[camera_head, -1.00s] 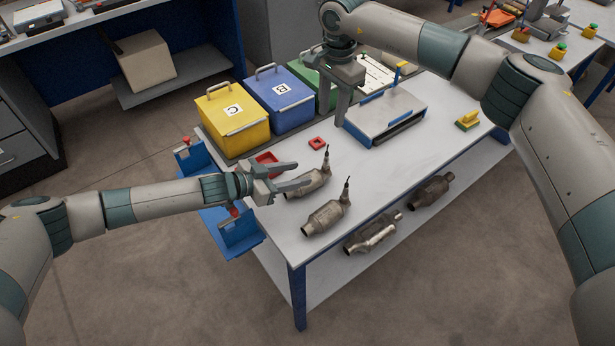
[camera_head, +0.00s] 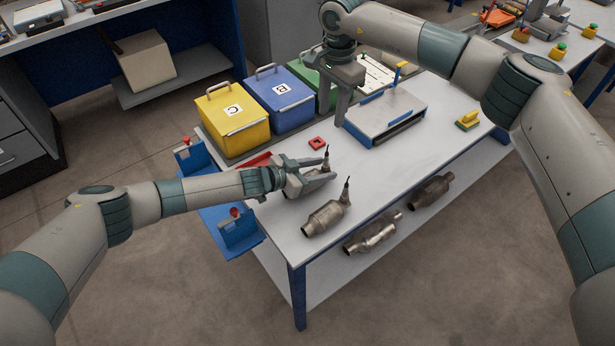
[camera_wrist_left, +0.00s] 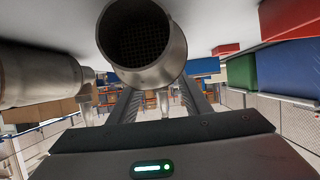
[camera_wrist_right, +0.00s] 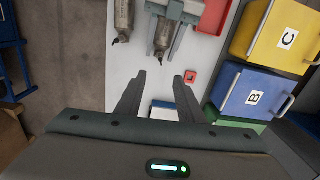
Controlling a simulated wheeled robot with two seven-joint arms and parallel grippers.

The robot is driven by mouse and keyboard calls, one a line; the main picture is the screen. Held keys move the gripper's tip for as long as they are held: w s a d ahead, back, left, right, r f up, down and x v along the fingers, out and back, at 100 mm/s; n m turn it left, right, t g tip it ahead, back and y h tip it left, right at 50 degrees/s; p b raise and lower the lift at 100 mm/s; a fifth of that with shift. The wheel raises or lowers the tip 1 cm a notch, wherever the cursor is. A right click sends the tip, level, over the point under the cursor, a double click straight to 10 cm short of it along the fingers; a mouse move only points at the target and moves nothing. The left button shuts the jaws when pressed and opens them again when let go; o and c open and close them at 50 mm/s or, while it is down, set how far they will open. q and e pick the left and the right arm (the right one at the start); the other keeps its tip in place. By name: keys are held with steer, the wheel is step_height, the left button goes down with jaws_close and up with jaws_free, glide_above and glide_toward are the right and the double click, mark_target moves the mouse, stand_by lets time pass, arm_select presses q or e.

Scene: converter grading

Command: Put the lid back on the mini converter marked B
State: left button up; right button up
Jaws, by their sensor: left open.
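A blue box (camera_head: 285,108) marked B stands at the table's back left, with a handled lid on top; it also shows in the right wrist view (camera_wrist_right: 253,98). No letter shows on the two metal converters on the table. My left gripper (camera_head: 326,168) is open, its fingers at the rear converter (camera_head: 308,186). My right gripper (camera_wrist_right: 158,84) is open and empty above the table.
A yellow box (camera_head: 235,120) marked C and a green box (camera_head: 312,78) flank the blue one. A red tray (camera_head: 256,160) and small red piece (camera_head: 317,142) lie nearby. A grey-blue case (camera_head: 385,112) stands right of centre. Converters lie on the lower shelf (camera_head: 372,237).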

arm_select(q)
jaws_close()
